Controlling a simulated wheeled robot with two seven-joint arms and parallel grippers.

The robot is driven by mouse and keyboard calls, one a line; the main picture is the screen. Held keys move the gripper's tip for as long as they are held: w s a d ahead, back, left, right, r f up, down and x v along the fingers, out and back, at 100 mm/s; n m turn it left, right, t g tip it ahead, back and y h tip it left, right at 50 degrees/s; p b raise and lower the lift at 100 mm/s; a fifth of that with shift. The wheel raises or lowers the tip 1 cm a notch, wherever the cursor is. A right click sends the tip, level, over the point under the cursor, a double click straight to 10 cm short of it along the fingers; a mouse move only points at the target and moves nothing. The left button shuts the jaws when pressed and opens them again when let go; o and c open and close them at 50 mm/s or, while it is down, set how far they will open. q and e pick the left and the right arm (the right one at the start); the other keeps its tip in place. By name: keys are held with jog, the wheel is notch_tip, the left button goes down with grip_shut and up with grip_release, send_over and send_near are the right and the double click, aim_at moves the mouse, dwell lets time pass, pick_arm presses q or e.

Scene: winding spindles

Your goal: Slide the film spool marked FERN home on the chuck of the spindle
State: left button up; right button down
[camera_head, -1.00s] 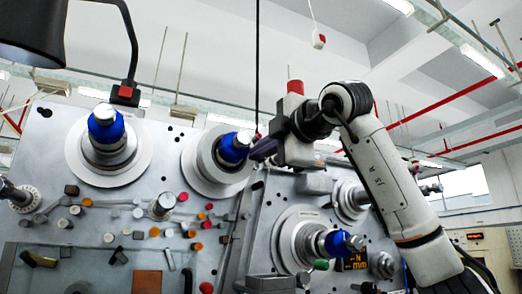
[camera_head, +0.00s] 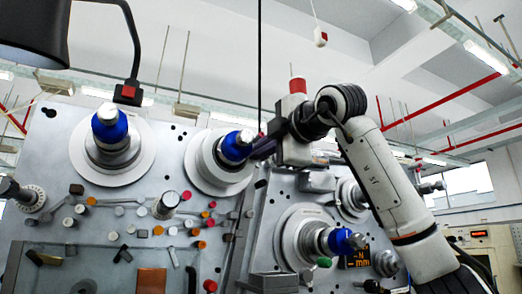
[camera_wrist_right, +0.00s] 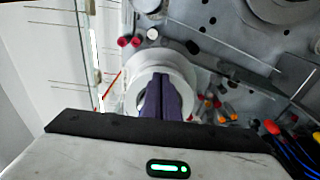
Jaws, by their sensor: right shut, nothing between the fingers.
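Three white spool-like discs sit around blue chucks on the grey panel. One is at the upper left (camera_head: 82,160), one at the upper middle (camera_head: 200,165) and one at the lower right (camera_head: 292,240). No FERN mark is legible, so I cannot tell which is that spool. My right gripper (camera_head: 257,150) is shut and empty, just right of the upper middle blue chuck (camera_head: 236,150). In the right wrist view its dark purple fingers (camera_wrist_right: 163,97) lie together before a white disc (camera_wrist_right: 187,76), hiding its middle. Contact cannot be told. My left gripper is not in view.
Several small rollers and coloured knobs (camera_head: 210,205) stick out of the panel (camera_head: 45,135) below the upper discs. A black lamp (camera_head: 35,35) hangs at the upper left. A small orange-lit display (camera_head: 358,258) is beside the lower right chuck.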

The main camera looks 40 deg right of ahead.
jog(key=shift+w+f, duration=0.1)
jog(key=shift+f, duration=0.05)
dwell(0.3)
jog(key=shift+b+v, duration=0.95)
jog(key=shift+v, duration=0.7)
jog(key=shift+a, duration=0.2)
